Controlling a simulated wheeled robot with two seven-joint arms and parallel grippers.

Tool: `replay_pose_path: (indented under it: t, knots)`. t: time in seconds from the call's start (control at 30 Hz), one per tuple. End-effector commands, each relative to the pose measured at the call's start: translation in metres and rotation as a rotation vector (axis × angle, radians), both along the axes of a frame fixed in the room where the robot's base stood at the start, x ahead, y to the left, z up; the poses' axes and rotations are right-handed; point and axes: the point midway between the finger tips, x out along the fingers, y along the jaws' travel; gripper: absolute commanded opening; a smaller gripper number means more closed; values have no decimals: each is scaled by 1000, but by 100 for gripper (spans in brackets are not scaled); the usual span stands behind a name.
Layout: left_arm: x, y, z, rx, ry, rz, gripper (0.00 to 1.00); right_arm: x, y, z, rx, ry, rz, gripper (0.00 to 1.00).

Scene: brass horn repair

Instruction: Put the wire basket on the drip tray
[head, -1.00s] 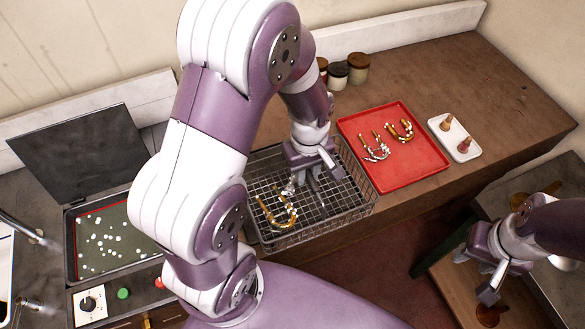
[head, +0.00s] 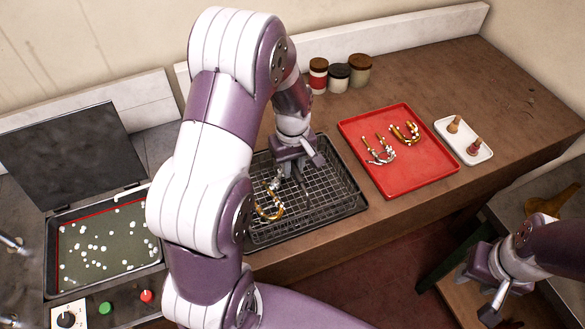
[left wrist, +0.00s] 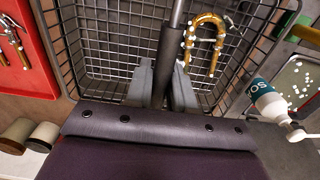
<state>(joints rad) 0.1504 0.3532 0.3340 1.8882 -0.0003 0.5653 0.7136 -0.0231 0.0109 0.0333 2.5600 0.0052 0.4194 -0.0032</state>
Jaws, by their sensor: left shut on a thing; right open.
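The wire basket (head: 322,195) is a dark grid with a raised handle and holds curved brass tubing (head: 271,209). It also shows in the left wrist view (left wrist: 97,42). My left gripper (head: 298,172) is shut on the basket's dark upright handle, and its fingers pinch the post in the left wrist view (left wrist: 164,88). The drip tray (head: 345,212) is a dark shallow tray directly under the basket, with its rim showing at the front and right. The basket looks level and low over it; contact is partly hidden. My right gripper (head: 489,298) is open and empty at the lower right.
Jars (head: 339,78) stand behind. An open-lidded bath (head: 60,290) with white bits is at left. A lower table (head: 520,215) is at right.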

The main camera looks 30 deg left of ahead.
Motion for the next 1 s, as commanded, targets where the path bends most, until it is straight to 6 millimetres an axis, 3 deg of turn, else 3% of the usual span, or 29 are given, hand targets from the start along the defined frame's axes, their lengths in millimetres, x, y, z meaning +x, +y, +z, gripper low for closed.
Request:
replay_pose_path:
  t: [0.17, 0.2, 0.23, 0.27, 0.5, 0.63, 1.0]
  knots:
    - [0, 0, -2, 0, 0, 0, 0, 0, 0, -1, 0, 0, 0, 43]
    - [0, 0, -1, 0, 1, 0, 36, 0, 0, 0, 0, 0, 0, 43]
    - [0, 0, -1, 0, 1, 0, 46, 0, 0, 0, 0, 0, 0, 43]
    - [0, 0, -1, 0, 1, 0, 49, 0, 0, 0, 0, 0, 0, 43]
    - [0, 0, -1, 0, 1, 0, 49, 0, 0, 0, 0, 0, 0, 43]
    - [1, 0, 9, 0, -4, 0, 49, 0, 0, -3, 0, 0, 0, 43]
    - [1, 0, 101, 0, -4, 0, 49, 0, 0, -25, 0, 0, 0, 43]
